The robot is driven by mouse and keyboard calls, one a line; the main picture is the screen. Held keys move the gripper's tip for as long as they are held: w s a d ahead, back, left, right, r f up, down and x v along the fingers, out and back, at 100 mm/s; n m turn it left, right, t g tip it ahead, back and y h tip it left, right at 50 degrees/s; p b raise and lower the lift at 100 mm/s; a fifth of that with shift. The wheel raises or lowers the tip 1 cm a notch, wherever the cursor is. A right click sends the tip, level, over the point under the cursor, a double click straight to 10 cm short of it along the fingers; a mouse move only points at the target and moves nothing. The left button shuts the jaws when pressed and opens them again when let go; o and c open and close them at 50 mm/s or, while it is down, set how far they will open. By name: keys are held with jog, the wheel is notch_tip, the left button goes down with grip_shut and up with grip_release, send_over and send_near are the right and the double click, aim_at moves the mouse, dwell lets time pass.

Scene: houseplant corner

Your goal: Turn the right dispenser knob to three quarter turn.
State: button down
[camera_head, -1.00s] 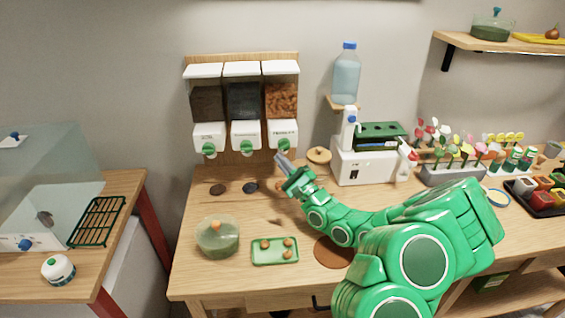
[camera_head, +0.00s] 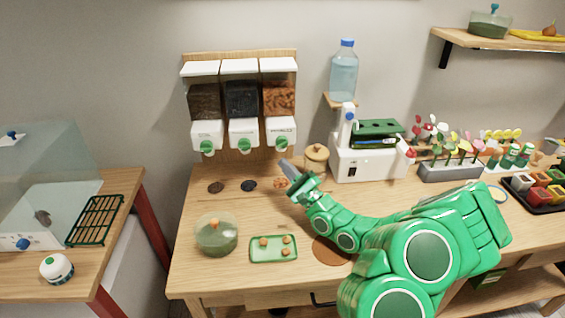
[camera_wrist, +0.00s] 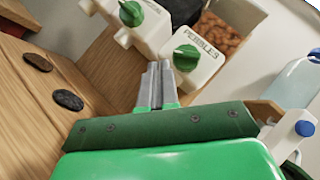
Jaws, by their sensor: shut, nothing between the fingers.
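The right dispenser (camera_head: 280,104) holds orange-brown pebbles behind a white front labelled PEBBLES. Its green knob (camera_head: 281,148) is low on that front. In the wrist view the knob (camera_wrist: 186,58) shows whole, just right of the fingertips, with a raised grip bar across it. Its exact turn angle is hard to read. My gripper (camera_head: 284,163) is shut and empty, its grey fingers just below the knob in the head view. In the wrist view the fingers (camera_wrist: 159,67) point up beside the knob, seemingly apart from it.
The middle knob (camera_wrist: 131,12) is left of my fingers. Dark discs (camera_head: 249,185) and an orange patch (camera_head: 281,184) lie on the table below. A lidded wooden pot (camera_head: 316,156) and a white machine (camera_head: 365,160) stand close right. A green tray (camera_head: 273,248) is in front.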

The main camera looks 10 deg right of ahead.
jog(key=shift+r, duration=3.45)
jog(key=s+a+f+n+g+h, duration=0.1)
jog(key=a+f+n+g+h, duration=0.2)
jog(key=a+f+n+g, duration=0.45)
jog(key=s+a+f+n+g+h, duration=0.1)
jog(key=a+f+n+g+h, duration=0.25)
jog(key=a+n, duration=0.5)
jog(key=s+d+r+n+t+h, duration=0.1)
jog(key=d+r+h, duration=0.25)
jog(key=r, duration=0.45)
jog(key=s+d+r+n+h, duration=0.1)
jog(key=d+r+h, duration=0.2)
jog(key=r+h, duration=0.3)
jog(key=s+d+r+n+t+h, duration=0.1)
jog(key=d+r+h, duration=0.2)
jog(key=r, duration=0.6)
send_over(285, 140)
jog(key=s+a, duration=0.3)
notch_tip(285, 140, down, 7)
jog(key=shift+w+d+f, duration=0.1)
jog(key=shift+d+f, duration=0.25)
jog(key=shift+f, duration=0.35)
jog(key=shift+d+f, duration=0.45)
jog(key=shift+f, duration=0.4)
